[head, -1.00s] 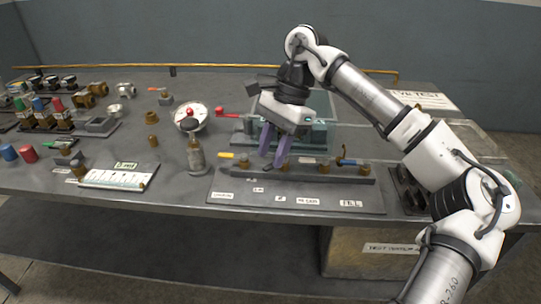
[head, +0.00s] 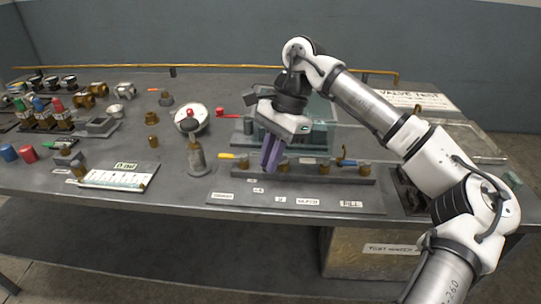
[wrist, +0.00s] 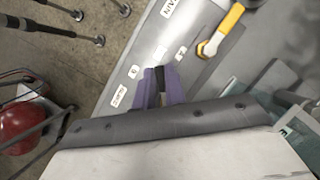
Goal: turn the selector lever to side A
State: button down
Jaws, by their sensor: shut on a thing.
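My gripper (head: 271,168) has its purple fingers closed together over the middle of the valve rail (head: 325,178). In the wrist view the fingers (wrist: 160,75) pinch a dark, narrow piece, which I take for the selector lever (wrist: 159,74). Most of the lever is hidden by the fingers, so its angle is hard to tell. Two small white labels lie on the plate in front, one further left (head: 258,190) and one nearer the middle (head: 280,199). Their letters are too small to read surely.
The plate's front strip (head: 235,204) is free of tall things.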

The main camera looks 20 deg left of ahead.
jog(key=shift+w+m, duration=0.1)
jog(key=shift+m, duration=0.2)
jog(key=m+b, duration=0.1)
jog(key=a+m+t+y+b, duration=0.1)
jog(key=m, duration=0.1)
jog(key=shift+w+m, duration=0.3)
jog(key=shift+w, duration=0.1)
jog(key=shift+w+a+m+t+y+b, duration=0.2)
jog(key=shift+w+m+t+b, duration=0.1)
jog(key=shift+m, duration=0.45)
jog(key=shift+w+a+m+t+y+b, duration=0.1)
jog(key=shift+w+m+t+y+b, duration=0.15)
jog(key=shift+m, duration=0.55)
jog(key=shift+w+a+m+t+y+b, duration=0.1)
jog(key=shift+w+m+t+y+b, duration=0.2)
jog(key=shift+m, duration=0.45)
jog(key=shift+h, duration=0.25)
jog(key=c, duration=1.5)
grip_release()
jog(key=shift+s, duration=0.1)
jog(key=shift+o, duration=0.2)
jog(key=p+v, duration=0.1)
jog(key=v, duration=1.2)
jog(key=shift+d+r, duration=0.25)
jog(key=shift+r, duration=0.1)
